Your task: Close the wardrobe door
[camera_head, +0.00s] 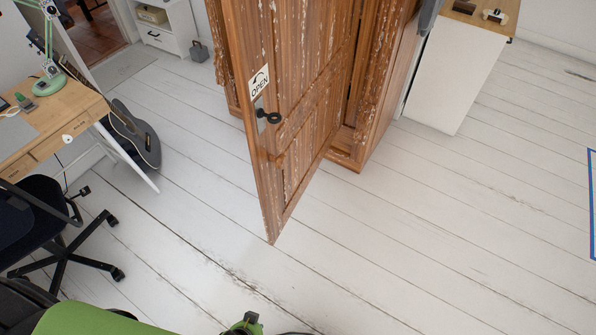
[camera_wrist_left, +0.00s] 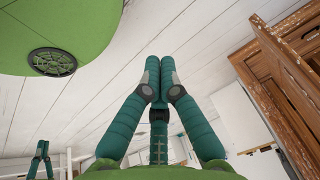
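The brown wooden wardrobe (camera_head: 385,75) has flaking paint and stands at the upper middle of the head view. Its door (camera_head: 290,110) stands open, swung out toward me over the floor. The door has a dark round handle (camera_head: 270,117) and an OPEN sign (camera_head: 259,82). Worn brown woodwork (camera_wrist_left: 285,85) shows at the right of the left wrist view. My left gripper (camera_wrist_left: 160,62) has its teal fingers together with nothing between them, apart from the woodwork. A small teal gripper (camera_wrist_left: 41,148), apparently my right, shows at lower left, too small to judge.
A desk (camera_head: 50,118) with a green lamp, a guitar (camera_head: 135,132) and a black office chair (camera_head: 50,225) stand at the left. A white cabinet (camera_head: 455,75) stands right of the wardrobe. The white plank floor (camera_head: 400,240) before the door is clear.

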